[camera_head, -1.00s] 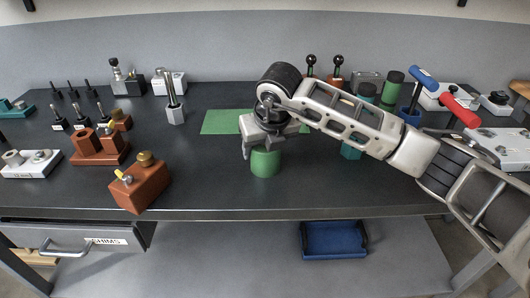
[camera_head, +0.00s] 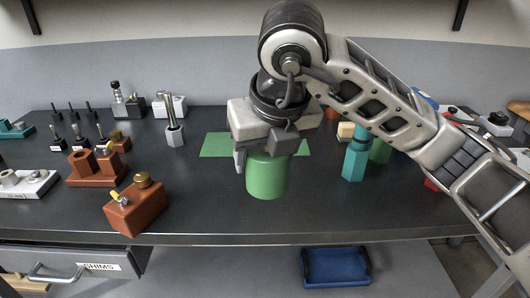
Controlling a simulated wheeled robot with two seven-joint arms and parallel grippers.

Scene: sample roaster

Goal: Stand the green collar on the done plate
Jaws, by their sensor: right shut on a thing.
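The green collar (camera_head: 267,177) is a plain green cylinder, held upright in the camera_head view. My right gripper (camera_head: 266,154) comes down from above and is shut on the collar's upper part. The collar appears raised above the dark bench top. A flat green plate (camera_head: 217,145) lies on the bench behind it, partly hidden by my gripper and the collar; I cannot tell whether it is the done plate. My left gripper is not in view.
A teal post (camera_head: 354,164) stands right of the collar, with a green cylinder (camera_head: 380,152) behind it. A brown block with a brass knob (camera_head: 138,209) stands at the front left. A blue bin (camera_head: 336,267) is below the bench. The front middle of the bench is clear.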

